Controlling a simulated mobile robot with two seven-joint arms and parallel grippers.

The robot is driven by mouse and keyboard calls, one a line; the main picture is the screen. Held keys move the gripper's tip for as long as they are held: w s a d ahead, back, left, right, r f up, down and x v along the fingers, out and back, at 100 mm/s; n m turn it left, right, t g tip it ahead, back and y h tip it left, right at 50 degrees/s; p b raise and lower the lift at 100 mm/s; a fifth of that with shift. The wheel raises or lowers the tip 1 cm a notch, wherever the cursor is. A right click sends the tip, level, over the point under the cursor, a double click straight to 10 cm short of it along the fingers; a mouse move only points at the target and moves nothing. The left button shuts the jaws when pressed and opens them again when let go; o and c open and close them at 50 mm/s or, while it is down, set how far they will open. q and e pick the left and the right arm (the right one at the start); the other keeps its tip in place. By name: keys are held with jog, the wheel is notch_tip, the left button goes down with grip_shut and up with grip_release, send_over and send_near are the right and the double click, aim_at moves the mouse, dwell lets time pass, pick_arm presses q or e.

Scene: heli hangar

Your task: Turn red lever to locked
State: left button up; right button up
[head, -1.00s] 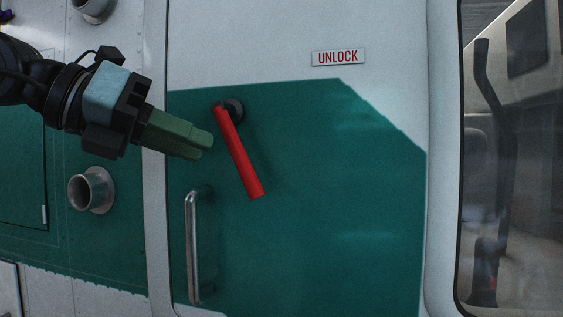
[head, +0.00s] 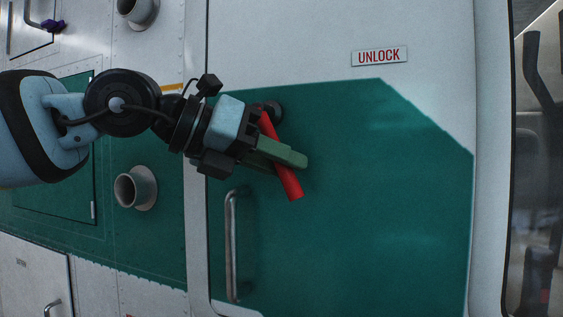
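The red lever (head: 292,188) is mounted on a dark round pivot (head: 271,110) on the green part of the door. It hangs down, slanting to the lower right. My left gripper (head: 288,154) is at the lever, with its green fingers crossing the lever's middle. One finger lies in front of the lever and hides part of it. I cannot tell whether the fingers touch or clasp it. A white sign with red letters reading UNLOCK (head: 379,56) is above and right of the lever. My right gripper is not in view.
A metal grab handle (head: 232,245) stands upright on the door below my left gripper. A round pipe stub (head: 135,188) sticks out of the wall at the left, and another (head: 138,12) is above it. The green door surface right of the lever is clear.

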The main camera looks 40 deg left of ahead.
pick_arm(q)
jog(key=shift+w+d, duration=0.15)
jog(key=shift+w, duration=0.1)
grip_shut()
jog(key=shift+f, duration=0.1)
